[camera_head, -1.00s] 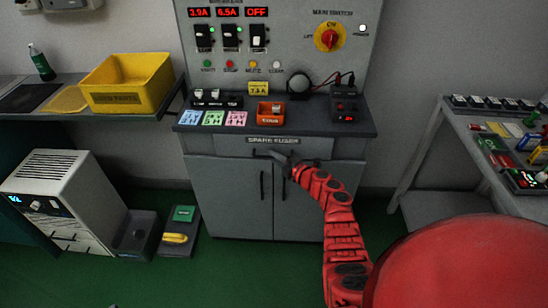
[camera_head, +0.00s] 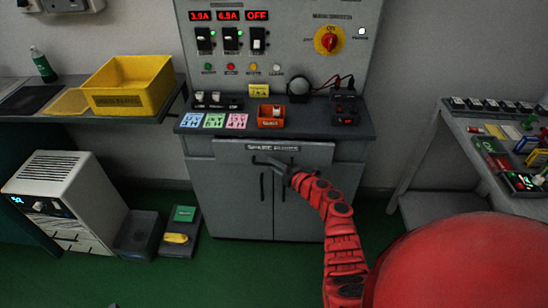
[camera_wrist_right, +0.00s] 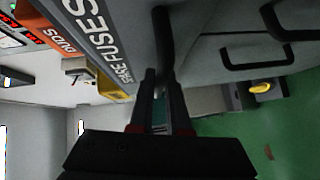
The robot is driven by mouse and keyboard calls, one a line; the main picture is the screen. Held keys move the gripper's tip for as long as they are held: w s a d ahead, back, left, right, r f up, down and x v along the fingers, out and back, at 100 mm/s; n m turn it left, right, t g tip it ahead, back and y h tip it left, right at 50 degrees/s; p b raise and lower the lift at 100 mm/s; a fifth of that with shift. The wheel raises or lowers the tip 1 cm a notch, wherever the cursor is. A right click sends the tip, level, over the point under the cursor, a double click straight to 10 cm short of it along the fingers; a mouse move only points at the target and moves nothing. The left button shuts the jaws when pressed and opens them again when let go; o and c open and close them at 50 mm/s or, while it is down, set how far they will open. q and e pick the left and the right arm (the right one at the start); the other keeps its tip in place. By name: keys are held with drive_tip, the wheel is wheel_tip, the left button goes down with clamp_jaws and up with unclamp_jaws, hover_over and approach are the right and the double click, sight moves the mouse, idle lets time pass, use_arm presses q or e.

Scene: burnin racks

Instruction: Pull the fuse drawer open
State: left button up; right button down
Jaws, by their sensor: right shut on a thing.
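The fuse drawer (camera_head: 230,151), a grey front labelled "SPARE FUSES", sits under the bench top of the grey cabinet. It stands slightly out from the cabinet. My right gripper (camera_head: 272,162) is at the drawer's lower front, shut on its dark handle. In the right wrist view the dark handle bar (camera_wrist_right: 163,40) runs down between the fingertips of the right gripper (camera_wrist_right: 161,92), beside the "SPARE FUSES" label (camera_wrist_right: 98,38). The drawer's inside is hidden. My left gripper is not in view.
Cabinet doors (camera_head: 232,200) with dark handles are below the drawer. An orange bin (camera_head: 271,122) and coloured cards stand on the bench top above. A yellow bin (camera_head: 128,100) is on the left table, and a side table (camera_head: 445,140) is at right. Green floor is clear in front.

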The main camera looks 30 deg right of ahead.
drive_tip(key=s+a+p, duration=0.2)
drive_tip(key=s+a, duration=0.3)
drive_tip(key=s, duration=0.3)
drive_tip(key=s+a+p, duration=0.2)
drive_tip(key=s+a, duration=0.2)
drive_tip(key=s, duration=0.3)
drive_tip(key=shift+s+a, duration=0.4)
drive_tip(key=c, duration=0.9)
unclamp_jaws()
drive_tip(key=b+v, duration=0.1)
drive_tip(key=v, duration=1.6)
drive_tip(key=shift+s+r+b, duration=0.2)
drive_tip(key=shift+b, duration=0.2)
